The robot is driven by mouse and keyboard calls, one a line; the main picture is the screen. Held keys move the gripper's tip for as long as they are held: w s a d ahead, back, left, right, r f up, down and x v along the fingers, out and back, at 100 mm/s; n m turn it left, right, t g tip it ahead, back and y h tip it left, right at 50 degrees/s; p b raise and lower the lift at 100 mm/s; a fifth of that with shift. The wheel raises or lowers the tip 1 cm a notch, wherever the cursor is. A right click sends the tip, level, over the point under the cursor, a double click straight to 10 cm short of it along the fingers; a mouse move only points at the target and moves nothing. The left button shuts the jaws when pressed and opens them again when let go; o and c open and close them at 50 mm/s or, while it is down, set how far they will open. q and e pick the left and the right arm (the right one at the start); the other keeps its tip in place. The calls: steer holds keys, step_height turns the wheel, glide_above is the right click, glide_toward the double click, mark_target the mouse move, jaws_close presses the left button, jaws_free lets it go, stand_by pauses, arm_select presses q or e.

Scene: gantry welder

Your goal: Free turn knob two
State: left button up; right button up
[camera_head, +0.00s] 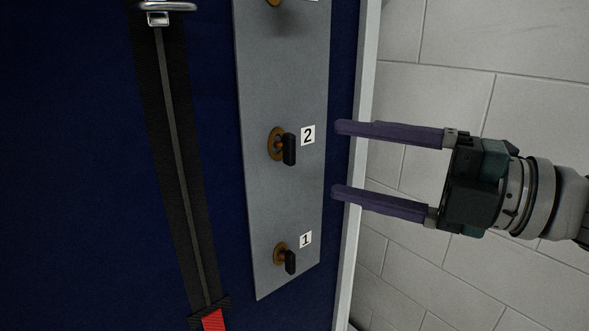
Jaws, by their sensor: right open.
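Knob two (288,149) is a black turn handle on a round brass base, mounted on a grey metal plate (270,200) beside a white label reading 2 (308,135). Its handle points downward, close to upright in the picture. My right gripper (338,159) comes in from the right with two long purple fingers. It is open and empty. Its fingertips are to the right of knob two and apart from it, one a little above the knob's height and one below. My left gripper is not in view.
Knob one (290,261), labelled 1 (305,239), is below on the same plate. Part of another brass base (274,2) shows at the top edge. A black strap (172,140) with a metal buckle (160,8) hangs on the blue panel (70,170) at left. A white brick wall (530,85) is behind my right gripper.

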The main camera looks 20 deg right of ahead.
steer(key=v, duration=0.3)
stand_by(0.5)
